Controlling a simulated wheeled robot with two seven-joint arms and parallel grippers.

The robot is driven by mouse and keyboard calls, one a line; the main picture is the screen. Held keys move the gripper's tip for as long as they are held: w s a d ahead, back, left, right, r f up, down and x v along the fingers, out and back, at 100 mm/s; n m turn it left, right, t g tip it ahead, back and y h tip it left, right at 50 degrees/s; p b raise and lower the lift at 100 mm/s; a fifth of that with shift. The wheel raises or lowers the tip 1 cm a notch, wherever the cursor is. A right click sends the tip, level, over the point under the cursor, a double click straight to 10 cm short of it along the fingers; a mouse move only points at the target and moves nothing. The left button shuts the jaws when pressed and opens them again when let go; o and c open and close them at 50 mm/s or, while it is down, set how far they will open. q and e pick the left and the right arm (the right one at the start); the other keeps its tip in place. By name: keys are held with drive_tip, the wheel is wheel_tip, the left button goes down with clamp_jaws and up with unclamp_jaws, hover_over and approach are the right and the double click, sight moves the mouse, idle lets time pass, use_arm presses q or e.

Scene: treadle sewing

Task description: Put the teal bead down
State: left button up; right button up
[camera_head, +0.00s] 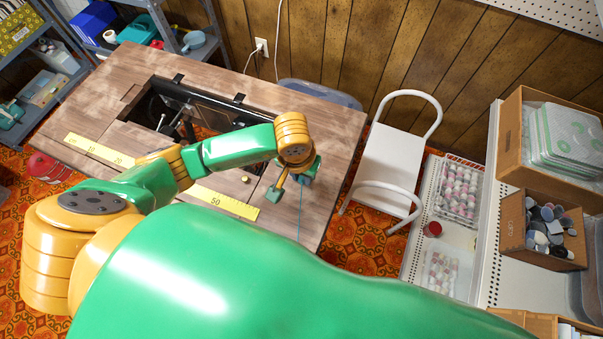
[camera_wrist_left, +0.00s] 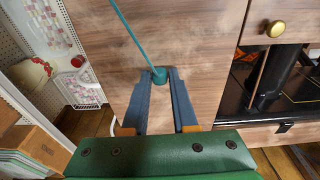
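The teal bead (camera_wrist_left: 160,75) shows in the left wrist view, between the tips of my left gripper's two blue fingers (camera_wrist_left: 159,78). The fingers converge on it and appear shut on it. A teal thread (camera_wrist_left: 134,36) runs from the bead up and left. The wood table top (camera_wrist_left: 205,50) lies behind the bead; I cannot tell whether the bead touches it. In the head view my left gripper (camera_head: 306,178) is over the table's right part, the bead is not distinct, and a thin teal line (camera_head: 299,215) hangs below. My right gripper is not in view.
A yellow ruler (camera_head: 228,201) and brass knob (camera_head: 245,180) are on the table (camera_head: 330,125), left of my gripper. An opening (camera_head: 170,105) with dark metal parts lies further left.

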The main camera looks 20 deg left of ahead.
use_arm(q)
drive_tip(key=shift+o, duration=1.4)
